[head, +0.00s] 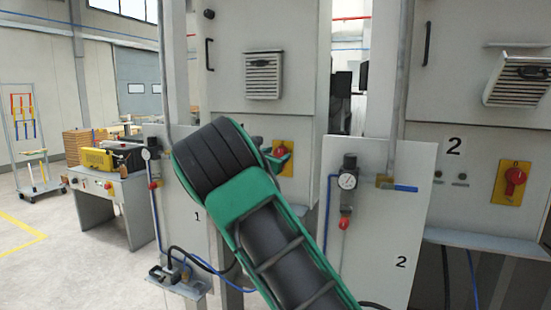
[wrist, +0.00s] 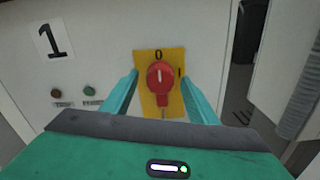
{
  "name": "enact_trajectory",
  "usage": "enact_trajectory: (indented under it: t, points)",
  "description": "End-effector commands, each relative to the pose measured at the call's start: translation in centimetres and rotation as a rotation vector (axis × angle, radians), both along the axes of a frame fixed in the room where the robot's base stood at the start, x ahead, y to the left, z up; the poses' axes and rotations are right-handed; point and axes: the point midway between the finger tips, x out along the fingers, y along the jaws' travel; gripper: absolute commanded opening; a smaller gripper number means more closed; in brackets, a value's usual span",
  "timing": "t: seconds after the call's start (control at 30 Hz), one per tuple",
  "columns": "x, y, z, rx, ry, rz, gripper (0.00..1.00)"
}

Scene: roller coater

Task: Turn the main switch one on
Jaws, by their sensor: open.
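The main switch one is a red rotary knob on a yellow plate. In the wrist view the red knob (wrist: 159,80) sits on the yellow plate (wrist: 175,58), with a "0" mark above it and a dark mark at its right. The knob's grip part points down. My gripper (wrist: 160,82) is open, with one teal finger on each side of the knob; I cannot tell whether either touches it. In the head view the switch (head: 284,148) is partly hidden behind my green and black arm, and my gripper is mostly hidden too.
A label "1" (wrist: 52,38) and two small buttons (wrist: 73,92) are left of the switch. A second red switch (head: 515,176) is on cabinet 2 at the right. A panel with a gauge (head: 348,181) stands beside my arm. Open floor lies at the left.

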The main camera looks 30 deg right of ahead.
Motion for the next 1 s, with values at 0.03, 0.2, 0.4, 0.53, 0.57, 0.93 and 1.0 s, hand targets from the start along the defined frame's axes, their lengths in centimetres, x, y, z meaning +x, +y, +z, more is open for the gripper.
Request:
enact_trajectory:
  t: [0.03, 0.2, 0.4, 0.53, 0.57, 0.93, 1.0]
  points:
    - [0.07, -0.11, 0.01, 0.0, 0.0, 0.0, 0.54]
    - [0.09, -0.12, -0.01, 0.001, 0.001, 0.0, 0.54]
    - [0.09, -0.1, -0.01, 0.001, 0.0, 0.0, 0.23]
    - [0.1, -0.08, 0.01, 0.001, 0.0, 0.001, 0.12]
    - [0.1, -0.06, 0.01, 0.001, 0.0, 0.001, 0.13]
    - [0.09, -0.07, 0.02, 0.063, -0.08, 0.001, 0.13]
    - [0.1, -0.04, -0.01, 0.092, -0.115, 0.002, 0.13]
